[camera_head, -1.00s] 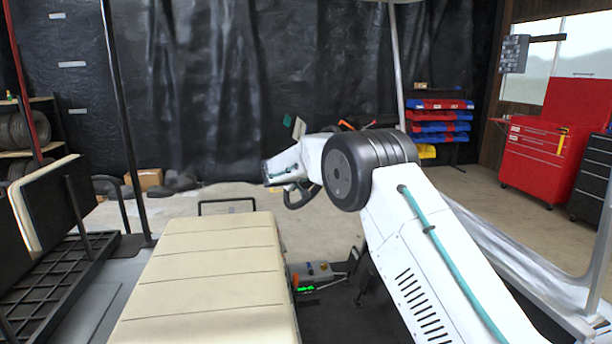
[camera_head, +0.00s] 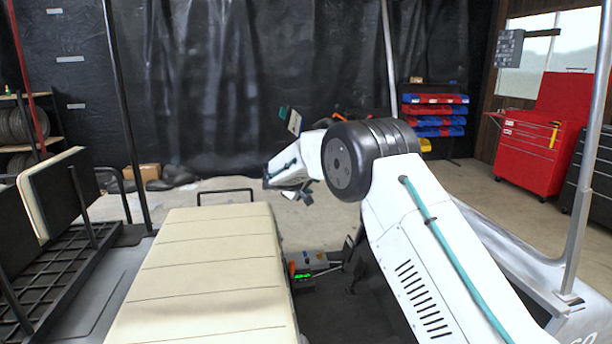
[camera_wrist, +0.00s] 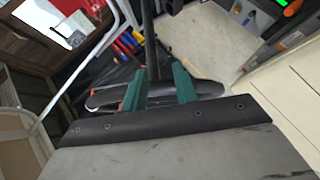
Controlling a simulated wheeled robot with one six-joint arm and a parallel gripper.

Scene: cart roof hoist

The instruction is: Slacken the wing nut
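My gripper (camera_wrist: 158,78) shows in the wrist view with its two teal fingers apart and nothing clearly held between them. A dark upright post (camera_wrist: 149,35) stands beyond the fingers, in line with the gap. A dark elongated part (camera_wrist: 208,88) lies behind the fingers; I cannot tell what it is. I cannot make out the wing nut in either view. In the head view my arm reaches over the cart, and its end is partly hidden, so the finger state cannot be read there.
The cart's cream seat (camera_head: 205,270) lies at lower middle. A dark post (camera_head: 126,120) rises at left and a grey post (camera_head: 588,165) at right. A black rack (camera_head: 50,270) is at left. A red tool cabinet (camera_head: 530,150) stands farther back. Open floor (camera_head: 335,215) lies beyond the seat.

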